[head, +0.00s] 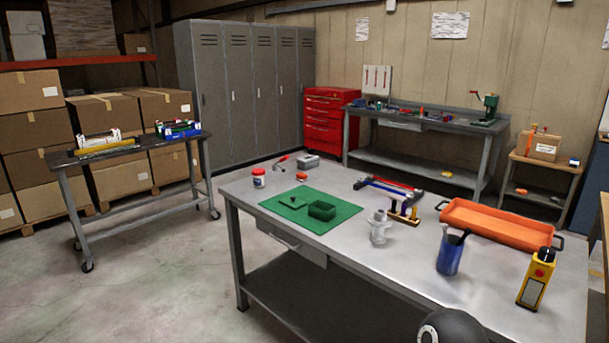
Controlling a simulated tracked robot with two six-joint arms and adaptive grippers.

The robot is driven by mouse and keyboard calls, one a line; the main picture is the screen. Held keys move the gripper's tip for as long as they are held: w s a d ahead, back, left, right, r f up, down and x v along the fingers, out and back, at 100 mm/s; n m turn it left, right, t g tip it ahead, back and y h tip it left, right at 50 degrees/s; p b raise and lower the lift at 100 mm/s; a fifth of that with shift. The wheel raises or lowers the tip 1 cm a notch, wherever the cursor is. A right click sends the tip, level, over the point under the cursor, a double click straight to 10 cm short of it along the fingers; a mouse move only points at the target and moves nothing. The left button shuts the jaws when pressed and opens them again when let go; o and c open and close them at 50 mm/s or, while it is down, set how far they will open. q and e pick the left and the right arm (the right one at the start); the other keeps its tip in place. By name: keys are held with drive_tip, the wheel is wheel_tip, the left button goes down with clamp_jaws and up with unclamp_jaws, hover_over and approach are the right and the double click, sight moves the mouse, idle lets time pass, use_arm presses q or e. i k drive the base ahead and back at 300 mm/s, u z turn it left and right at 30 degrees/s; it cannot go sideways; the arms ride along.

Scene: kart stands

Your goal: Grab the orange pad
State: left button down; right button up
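A small orange piece (302,177) lies on the far left part of the grey metal table, next to a grey block-shaped tool. It may be the orange pad, but it is too small to tell its exact shape. A small orange item (521,191) also sits on the lower shelf of the wooden stand at the right. Neither of my grippers is in view.

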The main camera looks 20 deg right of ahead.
sight(302, 177)
drive_tip(key=i, duration=1.3)
drive_tip(key=u, duration=0.05)
